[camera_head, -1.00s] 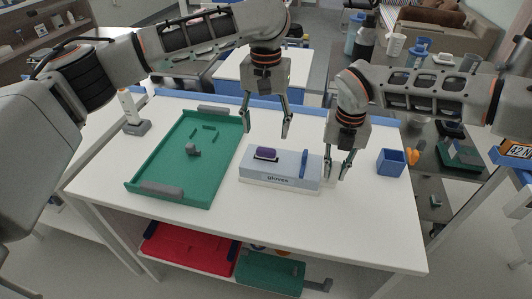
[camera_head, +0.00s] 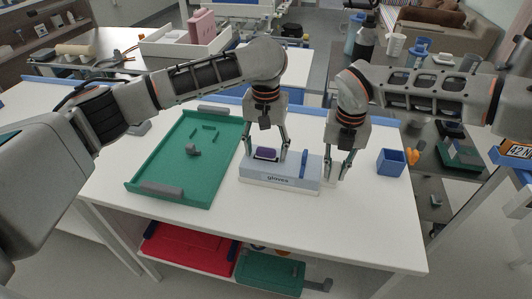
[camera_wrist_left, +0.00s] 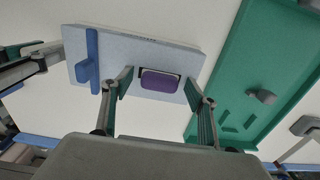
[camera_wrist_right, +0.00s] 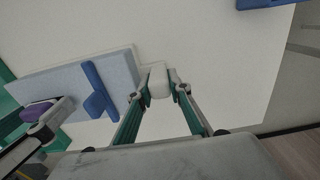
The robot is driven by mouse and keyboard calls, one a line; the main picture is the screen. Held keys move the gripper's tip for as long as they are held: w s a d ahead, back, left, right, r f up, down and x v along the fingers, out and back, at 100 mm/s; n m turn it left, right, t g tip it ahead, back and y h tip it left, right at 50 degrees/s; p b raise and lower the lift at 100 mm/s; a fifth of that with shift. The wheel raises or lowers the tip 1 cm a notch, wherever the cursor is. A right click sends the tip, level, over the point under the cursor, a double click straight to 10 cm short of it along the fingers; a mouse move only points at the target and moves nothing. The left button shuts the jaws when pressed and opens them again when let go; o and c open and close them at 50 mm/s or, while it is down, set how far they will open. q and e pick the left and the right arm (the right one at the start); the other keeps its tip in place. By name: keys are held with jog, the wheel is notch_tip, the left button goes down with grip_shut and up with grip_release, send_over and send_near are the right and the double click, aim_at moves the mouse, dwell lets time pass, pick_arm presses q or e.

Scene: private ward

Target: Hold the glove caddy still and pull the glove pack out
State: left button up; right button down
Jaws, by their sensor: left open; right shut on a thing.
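The glove caddy (camera_head: 290,181) is a pale blue box labelled "gloves" on the white table. The purple glove pack (camera_head: 266,153) sits in a dark slot in its top; it also shows in the left wrist view (camera_wrist_left: 160,81). My left gripper (camera_head: 264,157) is open, pointing down, its fingers on either side of the pack and apart from it in the left wrist view (camera_wrist_left: 160,86). My right gripper (camera_head: 335,176) is shut on a small white tab (camera_wrist_right: 159,82) at the caddy's right end.
A blue upright piece (camera_head: 304,163) stands on the caddy near its right end. A green tray (camera_head: 170,165) with small grey and green pieces lies to the left. A blue open cup (camera_head: 391,163) stands to the right. The table front is clear.

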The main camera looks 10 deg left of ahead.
aim_at(265, 149)
pick_arm(q)
jog(key=c, duration=1.5)
jog(key=shift+r, duration=4.1)
jog(key=a, duration=1.2)
